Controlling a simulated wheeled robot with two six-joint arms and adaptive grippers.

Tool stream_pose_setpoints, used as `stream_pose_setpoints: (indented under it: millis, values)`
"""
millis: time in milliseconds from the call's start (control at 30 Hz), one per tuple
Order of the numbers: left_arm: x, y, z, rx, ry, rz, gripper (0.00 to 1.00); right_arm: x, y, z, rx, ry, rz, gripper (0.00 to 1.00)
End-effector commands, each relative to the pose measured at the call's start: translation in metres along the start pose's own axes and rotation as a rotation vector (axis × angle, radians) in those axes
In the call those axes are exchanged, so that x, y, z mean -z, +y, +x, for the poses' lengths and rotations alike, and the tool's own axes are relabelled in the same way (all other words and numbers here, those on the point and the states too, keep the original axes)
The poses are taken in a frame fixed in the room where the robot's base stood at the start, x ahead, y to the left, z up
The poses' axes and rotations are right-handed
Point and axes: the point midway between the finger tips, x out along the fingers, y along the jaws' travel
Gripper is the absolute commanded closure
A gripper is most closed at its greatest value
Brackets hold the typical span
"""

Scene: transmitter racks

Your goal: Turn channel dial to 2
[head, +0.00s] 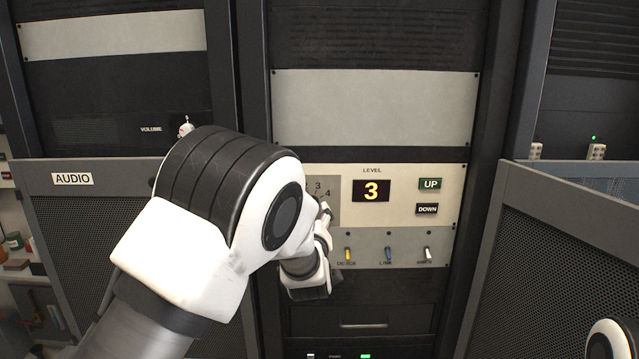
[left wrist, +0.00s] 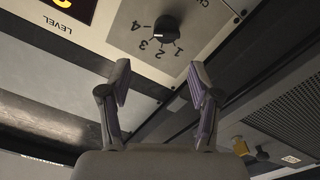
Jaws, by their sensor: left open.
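The black channel dial (left wrist: 166,28) shows upside down in the left wrist view, with the numbers 1 to 4 printed around it. A light mark on its rim appears to face the side of the 3; its exact setting is hard to tell. My left gripper (left wrist: 159,80) is open and empty, its two fingers apart and the dial beyond the gap between them. They look clear of the dial. In the head view my left arm hides the dial; only the 3 and 4 of its plate (head: 330,188) show. My right gripper is not in view.
Beside the dial plate, the level display (head: 371,190) reads 3, with UP (head: 430,184) and DOWN (head: 427,209) buttons. Below are yellow, blue and white toggle switches (head: 388,254). An AUDIO panel (head: 72,179) and a mesh panel (head: 570,270) stand at the sides.

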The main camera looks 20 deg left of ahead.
Motion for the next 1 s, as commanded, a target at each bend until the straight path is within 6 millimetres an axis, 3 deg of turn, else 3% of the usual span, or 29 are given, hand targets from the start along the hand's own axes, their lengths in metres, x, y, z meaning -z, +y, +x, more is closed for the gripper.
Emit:
stream_pose_setpoints:
  millis: [400, 700, 767, 867, 900, 1000]
  values:
    - [-0.002, -0.002, 0.068, 0.004, -0.004, 0.000, 0.37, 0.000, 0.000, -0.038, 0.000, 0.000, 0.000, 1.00]
    - [-0.005, -0.004, 0.075, 0.003, -0.004, 0.002, 0.37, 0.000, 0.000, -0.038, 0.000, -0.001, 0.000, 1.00]
    - [-0.005, -0.004, 0.075, 0.003, -0.005, 0.002, 0.55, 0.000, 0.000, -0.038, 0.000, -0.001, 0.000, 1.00]
    - [-0.005, -0.004, 0.075, 0.003, -0.005, 0.002, 0.90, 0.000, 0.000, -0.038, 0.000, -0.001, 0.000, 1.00]
    - [-0.005, -0.004, 0.075, 0.003, -0.005, 0.002, 0.97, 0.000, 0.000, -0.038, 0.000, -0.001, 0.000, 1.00]
    - [-0.005, -0.004, 0.075, 0.003, -0.005, 0.002, 0.97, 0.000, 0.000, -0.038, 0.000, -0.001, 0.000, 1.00]
